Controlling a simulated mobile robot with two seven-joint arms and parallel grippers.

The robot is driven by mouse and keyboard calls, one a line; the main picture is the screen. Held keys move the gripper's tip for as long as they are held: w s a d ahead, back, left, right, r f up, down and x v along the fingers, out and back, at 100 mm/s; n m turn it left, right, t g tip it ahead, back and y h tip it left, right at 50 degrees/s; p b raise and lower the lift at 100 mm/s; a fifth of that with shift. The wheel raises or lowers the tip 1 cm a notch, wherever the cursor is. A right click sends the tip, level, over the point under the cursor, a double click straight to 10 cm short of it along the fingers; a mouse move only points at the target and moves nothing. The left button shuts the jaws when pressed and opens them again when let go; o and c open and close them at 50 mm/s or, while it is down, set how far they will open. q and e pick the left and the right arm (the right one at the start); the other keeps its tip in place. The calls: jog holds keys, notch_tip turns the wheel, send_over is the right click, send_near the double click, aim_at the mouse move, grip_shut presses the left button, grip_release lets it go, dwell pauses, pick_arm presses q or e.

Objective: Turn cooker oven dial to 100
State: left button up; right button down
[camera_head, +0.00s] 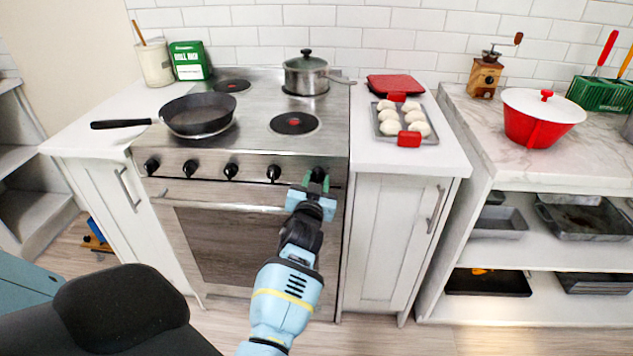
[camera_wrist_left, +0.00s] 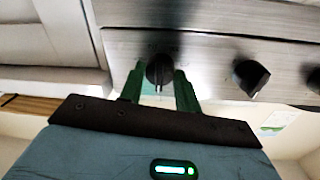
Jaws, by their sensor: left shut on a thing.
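The cooker (camera_head: 250,100) has a steel front panel with a row of black dials. My left gripper (camera_head: 316,183) is at the rightmost dial (camera_head: 318,173), which it partly hides in the head view. In the left wrist view, the two green fingers of my left gripper (camera_wrist_left: 160,78) stand on either side of this black dial (camera_wrist_left: 158,68) and are shut on it. The dial's markings are too dark and small to read, so its setting cannot be told. My right gripper is not in view.
A neighbouring dial (camera_wrist_left: 250,76) sits close beside the fingers. The oven handle (camera_head: 215,199) runs below the dials. A frying pan (camera_head: 197,113) and a lidded pot (camera_head: 306,76) stand on the hob. A tray of dough balls (camera_head: 434,132) lies on the right counter.

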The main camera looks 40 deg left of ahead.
pick_arm(q)
jog(key=shift+m, duration=0.4)
jog(key=m, duration=0.5)
jog(key=shift+r, duration=0.1)
jog(key=m+p, duration=0.1)
jog(key=m, duration=0.5)
jog(key=shift+m+g, duration=0.3)
jog(key=shift+g, duration=0.1)
jog(key=m+p, duration=0.1)
jog(key=m, duration=0.4)
jog(key=shift+w+r+y, duration=0.1)
jog(key=shift+y, duration=0.3)
jog(key=shift+d+m+p, duration=0.1)
jog(key=shift+m+p, duration=0.65)
jog(key=shift+m, duration=0.95)
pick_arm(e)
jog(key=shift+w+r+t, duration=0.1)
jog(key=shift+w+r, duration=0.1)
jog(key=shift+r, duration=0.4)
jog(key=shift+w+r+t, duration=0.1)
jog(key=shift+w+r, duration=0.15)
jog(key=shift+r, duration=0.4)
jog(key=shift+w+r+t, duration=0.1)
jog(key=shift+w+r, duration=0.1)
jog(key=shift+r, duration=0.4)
pick_arm(q)
jog(key=o, duration=1)
